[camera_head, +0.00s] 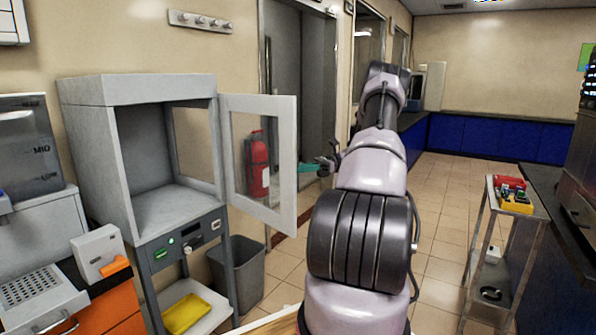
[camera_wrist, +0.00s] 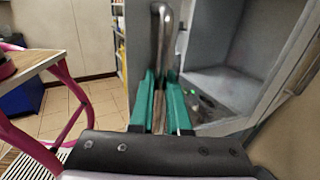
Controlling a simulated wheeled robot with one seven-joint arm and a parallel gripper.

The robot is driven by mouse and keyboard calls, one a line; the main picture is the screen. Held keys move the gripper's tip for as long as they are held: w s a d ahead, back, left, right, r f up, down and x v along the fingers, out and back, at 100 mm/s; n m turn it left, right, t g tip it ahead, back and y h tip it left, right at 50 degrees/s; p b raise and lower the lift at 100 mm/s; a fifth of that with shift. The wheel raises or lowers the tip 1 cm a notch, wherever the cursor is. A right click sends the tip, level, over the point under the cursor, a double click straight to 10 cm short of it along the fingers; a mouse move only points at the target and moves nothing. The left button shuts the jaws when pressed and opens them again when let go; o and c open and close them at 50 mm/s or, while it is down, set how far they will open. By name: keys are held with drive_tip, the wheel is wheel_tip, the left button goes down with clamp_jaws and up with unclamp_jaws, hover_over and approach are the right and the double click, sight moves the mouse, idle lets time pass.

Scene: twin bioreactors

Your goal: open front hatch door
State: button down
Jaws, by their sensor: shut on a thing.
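The hatch door (camera_head: 283,207), a light grey frame with a clear window, stands swung out from the right front edge of the grey cabinet (camera_head: 125,170). The cabinet's front is open and its empty inside shows. My gripper (camera_head: 316,167), with green fingers, is at the door's free edge. In the wrist view my gripper (camera_wrist: 161,105) is shut on the metal door handle (camera_wrist: 162,40), a vertical bar that passes between the fingers. The grey door edge (camera_wrist: 137,45) is just left of the handle, and the cabinet inside (camera_wrist: 215,85) shows to the right.
A grey bin (camera_head: 240,272) stands on the floor below the door. A yellow tray (camera_head: 187,313) lies on the cabinet's lower shelf. A red fire extinguisher (camera_head: 258,165) shows through the door window. A metal cart (camera_head: 505,262) stands at the right. The tiled floor between is clear.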

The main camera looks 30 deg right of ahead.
drive_tip(key=shift+w+d, duration=0.25)
drive_tip(key=shift+d, duration=0.05)
drive_tip(key=c, duration=1.2)
unclamp_jaws()
drive_tip(key=shift+o, duration=0.2)
drive_tip(key=d, duration=1)
drive_tip(key=shift+s+d, duration=0.25)
drive_tip(key=shift+d, duration=0.15)
